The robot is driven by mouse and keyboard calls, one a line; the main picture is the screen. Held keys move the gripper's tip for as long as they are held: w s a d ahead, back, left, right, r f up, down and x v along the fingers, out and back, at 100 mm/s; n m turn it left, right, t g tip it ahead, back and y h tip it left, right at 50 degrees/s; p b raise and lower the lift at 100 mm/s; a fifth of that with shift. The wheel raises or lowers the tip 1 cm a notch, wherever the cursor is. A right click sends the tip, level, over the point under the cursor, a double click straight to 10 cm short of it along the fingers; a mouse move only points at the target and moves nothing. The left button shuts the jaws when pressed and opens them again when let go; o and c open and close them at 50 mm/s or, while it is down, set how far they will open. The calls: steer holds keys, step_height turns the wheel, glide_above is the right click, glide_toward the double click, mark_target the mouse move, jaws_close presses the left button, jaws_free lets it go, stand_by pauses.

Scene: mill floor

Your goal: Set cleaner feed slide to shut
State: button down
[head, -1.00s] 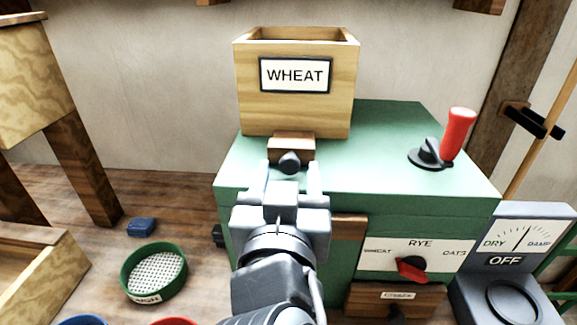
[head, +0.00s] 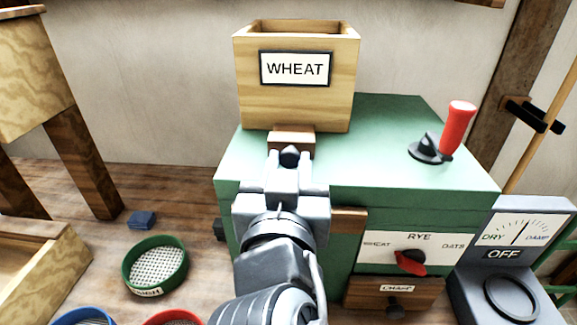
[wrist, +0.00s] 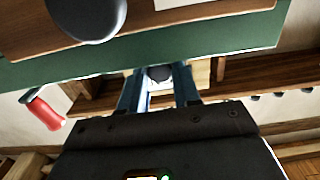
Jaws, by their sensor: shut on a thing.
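The cleaner feed slide (head: 292,136) is a wooden block at the foot of the WHEAT hopper (head: 297,100), with a dark round knob (head: 290,155) on its front. My gripper (head: 290,167) reaches over the green cleaner (head: 395,140) from the front, its fingers shut on that knob. In the wrist view the knob (wrist: 158,74) shows between the two fingertips, with a strip of wood behind it. My fingers partly hide the knob, and the hopper hides how far in the slide sits.
A red-handled crank (head: 458,130) stands on the cleaner's right top. The front has a RYE selector (head: 411,262) and a CHAFF drawer (head: 360,291). A dry/damp meter reading OFF (head: 515,235) stands right. A green sieve (head: 154,263) and blue block (head: 141,220) lie left.

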steer(key=shift+w+b, duration=0.5)
steer(key=shift+w, duration=0.9)
steer(key=c, duration=0.8)
jaws_free()
steer(key=shift+s, duration=0.15)
steer(key=shift+s+b, duration=0.85)
steer(key=shift+s, duration=2.95)
steer(key=shift+c, duration=0.4)
